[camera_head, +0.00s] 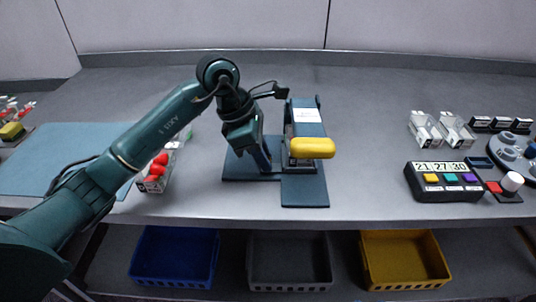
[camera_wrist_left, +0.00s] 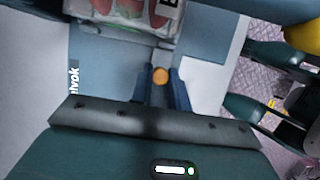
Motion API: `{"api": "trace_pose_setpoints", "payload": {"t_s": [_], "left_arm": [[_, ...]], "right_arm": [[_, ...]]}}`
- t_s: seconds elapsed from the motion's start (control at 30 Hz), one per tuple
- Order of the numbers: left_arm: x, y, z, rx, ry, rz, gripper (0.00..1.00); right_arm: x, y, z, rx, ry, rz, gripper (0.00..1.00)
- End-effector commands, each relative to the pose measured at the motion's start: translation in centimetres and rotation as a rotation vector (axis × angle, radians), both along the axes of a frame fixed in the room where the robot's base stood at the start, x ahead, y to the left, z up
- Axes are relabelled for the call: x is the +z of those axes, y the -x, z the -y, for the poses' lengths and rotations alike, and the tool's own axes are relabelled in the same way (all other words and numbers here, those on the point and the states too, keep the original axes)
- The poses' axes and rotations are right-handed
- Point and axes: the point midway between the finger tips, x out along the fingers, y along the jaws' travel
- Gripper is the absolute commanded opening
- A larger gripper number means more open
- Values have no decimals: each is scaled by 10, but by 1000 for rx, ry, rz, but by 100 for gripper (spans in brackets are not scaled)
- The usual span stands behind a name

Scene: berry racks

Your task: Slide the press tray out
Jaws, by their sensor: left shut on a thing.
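The press (camera_head: 307,130) is a dark blue unit with a white label and a yellow handle (camera_head: 312,148). It stands on a dark blue base (camera_head: 236,168) in the middle of the bench. My left gripper (camera_head: 264,158) is low at the press's left side. In the left wrist view its fingers (camera_wrist_left: 160,90) are shut around a small orange knob (camera_wrist_left: 160,75). A clear pack with red berries (camera_wrist_left: 130,12) lies just beyond the knob. The tray itself cannot be told clearly from the base, and the head view hides the knob behind the gripper. My right gripper is not in view.
A punnet of red berries (camera_head: 155,175) stands left of the base, near my left arm. A blue mat (camera_head: 60,150) lies farther left. A timer box (camera_head: 443,181) and clear packs (camera_head: 425,130) are at right. Blue, grey and yellow crates sit below the bench edge.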

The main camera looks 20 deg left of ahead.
Motion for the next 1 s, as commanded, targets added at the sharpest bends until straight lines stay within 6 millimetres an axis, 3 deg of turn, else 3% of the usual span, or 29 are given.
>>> {"api": "trace_pose_setpoints", "payload": {"t_s": [0.17,0.33,0.77,0.8,1.0], "left_arm": [[-4,10,-42,8,-6,3,0],[-2,19,-72,7,-3,3,0],[1,23,-83,4,-6,1,0],[1,23,-83,4,-6,1,21],[1,23,-82,3,-3,1,37]], "right_arm": [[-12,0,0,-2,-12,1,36],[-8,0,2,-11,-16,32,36],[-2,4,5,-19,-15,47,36],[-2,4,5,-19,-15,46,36],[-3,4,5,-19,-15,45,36]]}}
